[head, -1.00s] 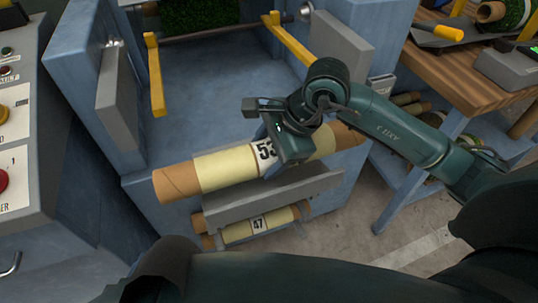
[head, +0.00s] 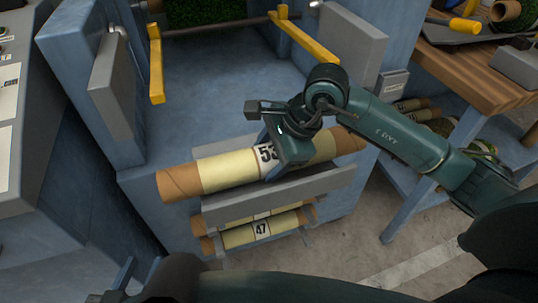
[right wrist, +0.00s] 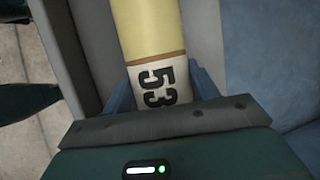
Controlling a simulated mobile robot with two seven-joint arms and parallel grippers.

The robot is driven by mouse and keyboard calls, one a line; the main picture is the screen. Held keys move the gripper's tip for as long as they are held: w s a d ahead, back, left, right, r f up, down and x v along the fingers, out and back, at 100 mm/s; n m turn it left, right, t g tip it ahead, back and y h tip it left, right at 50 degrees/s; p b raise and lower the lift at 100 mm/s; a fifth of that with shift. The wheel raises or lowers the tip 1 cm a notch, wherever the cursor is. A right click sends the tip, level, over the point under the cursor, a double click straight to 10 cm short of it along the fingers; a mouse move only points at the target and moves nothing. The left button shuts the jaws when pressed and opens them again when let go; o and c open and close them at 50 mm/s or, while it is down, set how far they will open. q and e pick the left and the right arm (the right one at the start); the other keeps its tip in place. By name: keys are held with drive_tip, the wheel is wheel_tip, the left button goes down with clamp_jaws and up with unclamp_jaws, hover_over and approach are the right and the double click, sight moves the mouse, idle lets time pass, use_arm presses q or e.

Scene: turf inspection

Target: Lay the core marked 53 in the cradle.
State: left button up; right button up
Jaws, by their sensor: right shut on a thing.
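The core marked 53 (head: 225,170) is a brown tube with a pale yellow sleeve and a white number band. My right gripper (head: 287,160) is shut around it at the band. The right wrist view shows the "53" band (right wrist: 160,95) between the blue fingers. The long grey trough (head: 310,184), which looks like the cradle, lies along and just under the core, with grey surface on both sides of it. I cannot tell whether they touch. Blue-grey shapes at the lower left of the head view may be my left gripper (head: 138,277); its jaw state is unclear.
Below the trough, a rack holds the core marked 47 (head: 240,235) and another core behind it. The blue machine (head: 220,90) has yellow arms (head: 155,70) and a rod at its back. A wooden bench (head: 480,70) stands at right.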

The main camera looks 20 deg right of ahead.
drive_tip(key=o, duration=1.3)
drive_tip(key=shift+o, duration=0.2)
